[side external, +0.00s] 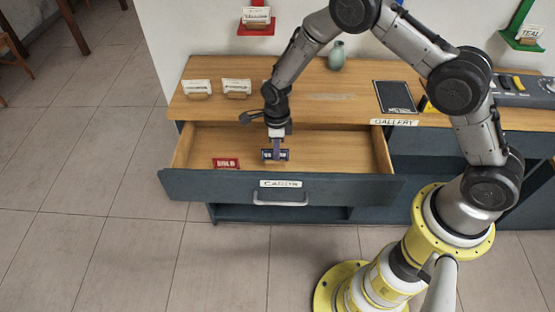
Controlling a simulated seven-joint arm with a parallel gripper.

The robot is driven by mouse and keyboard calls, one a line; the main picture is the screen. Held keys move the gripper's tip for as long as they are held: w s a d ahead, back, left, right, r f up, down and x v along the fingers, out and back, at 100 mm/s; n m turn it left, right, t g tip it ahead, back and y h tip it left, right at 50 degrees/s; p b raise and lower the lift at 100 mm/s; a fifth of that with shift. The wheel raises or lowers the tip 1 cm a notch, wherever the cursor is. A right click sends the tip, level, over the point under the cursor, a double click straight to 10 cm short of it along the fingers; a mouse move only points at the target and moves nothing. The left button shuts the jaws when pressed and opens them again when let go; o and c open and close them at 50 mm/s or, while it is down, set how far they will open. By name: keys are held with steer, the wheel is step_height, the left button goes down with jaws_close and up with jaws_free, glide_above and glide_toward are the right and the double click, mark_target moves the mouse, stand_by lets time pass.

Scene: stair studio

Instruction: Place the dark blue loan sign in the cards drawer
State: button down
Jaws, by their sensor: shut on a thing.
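The cards drawer (335,165) is pulled open below the wooden counter; its front bears a white label reading CARDS and a handle. My gripper (276,152) reaches down into the drawer and is shut on the small dark blue loan sign (283,156). The fingers cover the middle of its lettering. The sign looks upright, low inside the drawer; I cannot tell whether it touches the drawer floor. A red sign reading SOLD (226,163) stands in the drawer to the left, apart from the blue one.
Red (257,28) and green (523,40) wall shelves hold cards. The drawer's right half is clear.

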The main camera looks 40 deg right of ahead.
steer(key=shift+f, duration=2.3)
steer(key=shift+f, duration=0.15)
steer(key=c, duration=1)
jaws_free()
step_height(320, 180, up, 12)
steer(key=shift+r, duration=0.25)
